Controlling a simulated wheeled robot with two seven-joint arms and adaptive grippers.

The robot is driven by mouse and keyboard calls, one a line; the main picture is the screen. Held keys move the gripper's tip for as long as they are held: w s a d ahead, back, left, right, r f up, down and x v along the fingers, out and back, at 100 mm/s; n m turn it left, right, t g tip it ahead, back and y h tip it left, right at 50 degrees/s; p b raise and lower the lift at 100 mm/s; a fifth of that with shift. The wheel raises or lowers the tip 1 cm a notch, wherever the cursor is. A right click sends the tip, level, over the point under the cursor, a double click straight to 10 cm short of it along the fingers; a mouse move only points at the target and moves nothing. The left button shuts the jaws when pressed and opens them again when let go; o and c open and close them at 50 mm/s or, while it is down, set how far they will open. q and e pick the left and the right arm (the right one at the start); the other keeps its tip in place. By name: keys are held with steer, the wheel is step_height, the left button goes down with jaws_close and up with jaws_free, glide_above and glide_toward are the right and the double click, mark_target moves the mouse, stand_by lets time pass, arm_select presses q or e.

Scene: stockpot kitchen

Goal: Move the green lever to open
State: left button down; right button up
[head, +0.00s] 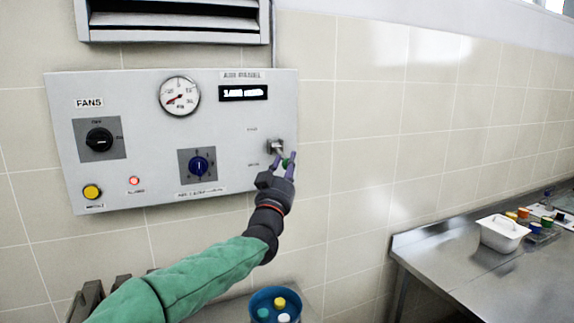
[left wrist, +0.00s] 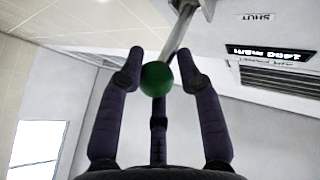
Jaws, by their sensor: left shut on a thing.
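The lever (head: 277,147) is a metal stem with a green ball knob (head: 285,163), mounted at the right edge of the grey wall panel (head: 230,130). My left gripper (head: 286,160) is at the knob, its purple-grey fingers shut on it. In the left wrist view the green knob (left wrist: 157,78) sits between the fingertips, and the metal stem runs up to its mount on the panel. A SHUT label (left wrist: 257,17) shows upside down beside the mount. In the head view the two small labels by the lever are too small to read, and the fingers partly cover the knob. My right gripper is not in view.
The panel also holds a FANS knob (head: 99,139), a gauge (head: 180,96), a display (head: 243,92), a blue dial (head: 198,165) and a yellow button (head: 92,191). A steel counter (head: 440,262) with a white tub (head: 502,233) stands right. A blue container (head: 262,302) is below.

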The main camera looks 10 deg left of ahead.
arm_select(q)
steer(key=shift+w+f+b, duration=0.25)
steer(key=shift+f+b, duration=0.15)
steer(key=shift+f, duration=0.4)
steer(key=shift+w+f+b, duration=0.25)
steer(key=shift+f+b, duration=0.15)
steer(key=shift+f, duration=0.4)
steer(key=shift+r, duration=0.1)
steer(key=c, duration=1)
jaws_free()
steer(key=shift+c, duration=0.2)
steer(key=shift+o, duration=0.7)
steer(key=shift+w+d, duration=0.25)
steer(key=shift+w, duration=0.2)
steer(key=v, duration=1.2)
steer(key=shift+s+a, duration=0.2)
steer(key=shift+r, duration=0.1)
